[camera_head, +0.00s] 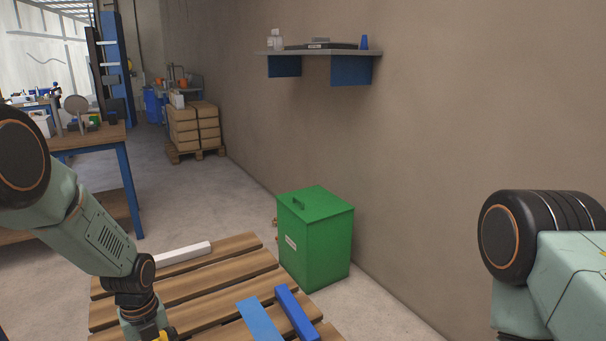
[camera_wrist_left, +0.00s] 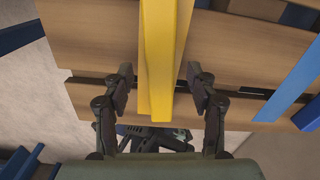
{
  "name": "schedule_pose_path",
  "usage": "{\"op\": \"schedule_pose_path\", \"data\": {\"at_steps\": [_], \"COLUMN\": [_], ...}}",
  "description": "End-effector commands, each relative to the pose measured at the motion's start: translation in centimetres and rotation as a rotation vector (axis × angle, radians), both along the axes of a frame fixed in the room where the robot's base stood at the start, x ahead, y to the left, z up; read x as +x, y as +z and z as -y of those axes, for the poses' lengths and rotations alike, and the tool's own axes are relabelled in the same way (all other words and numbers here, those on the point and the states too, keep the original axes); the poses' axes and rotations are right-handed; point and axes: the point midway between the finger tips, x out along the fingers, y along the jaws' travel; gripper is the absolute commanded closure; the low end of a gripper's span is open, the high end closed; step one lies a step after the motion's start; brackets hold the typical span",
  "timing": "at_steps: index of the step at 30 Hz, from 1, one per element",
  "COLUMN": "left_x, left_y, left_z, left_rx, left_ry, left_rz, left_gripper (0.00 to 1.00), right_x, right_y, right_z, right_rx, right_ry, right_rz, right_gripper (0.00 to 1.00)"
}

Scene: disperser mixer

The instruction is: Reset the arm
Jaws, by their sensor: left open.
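My left arm comes in from the left in the head view and points down over a wooden pallet. Its gripper is cut off by the bottom edge there. In the left wrist view my left gripper (camera_wrist_left: 158,85) is open, its two fingers apart on either side of a long yellow bar (camera_wrist_left: 158,60). Gaps show between the bar and both fingers, so it is not clamped. A small bit of yellow (camera_head: 163,335) shows beside the wrist in the head view. My right arm shows at the right edge; its gripper is out of view.
The wooden pallet (camera_head: 215,284) carries a white bar (camera_head: 183,253) and two blue bars (camera_head: 297,312). A green bin (camera_head: 316,240) stands close behind it by the wall. A workbench (camera_head: 90,137) is at left, a shelf (camera_head: 318,52) on the wall, and stacked boxes (camera_head: 194,125) farther back.

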Motion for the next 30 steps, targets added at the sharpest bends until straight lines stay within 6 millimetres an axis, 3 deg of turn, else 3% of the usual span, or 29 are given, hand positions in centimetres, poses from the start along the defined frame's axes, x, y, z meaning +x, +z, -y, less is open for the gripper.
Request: {"op": "schedule_pose_path", "data": {"at_steps": [3,10,23,30], "left_x": [0.0,0.0,-0.1,-0.9], "left_y": [-1.6,-3.0,-2.8,-1.5], "left_z": [0.0,0.0,0.1,0.4], "left_rx": [0.001,0.001,0.0,0.003], "left_ry": [0.001,0.0,-0.002,-0.018], "left_rz": [-0.002,0.001,-0.003,-0.031], "left_gripper": [0.42,0.42,0.42,0.42], "right_x": [0.0,0.0,0.1,0.8], "right_y": [0.0,0.0,0.1,0.8], "right_z": [0.0,0.0,0.1,0.5], "right_rx": [0.0,0.0,-0.001,-0.013], "right_ry": [0.0,0.0,-0.005,-0.042], "right_rz": [0.0,0.0,0.003,0.021], "right_gripper": [0.22,0.22,0.22,0.22]}}
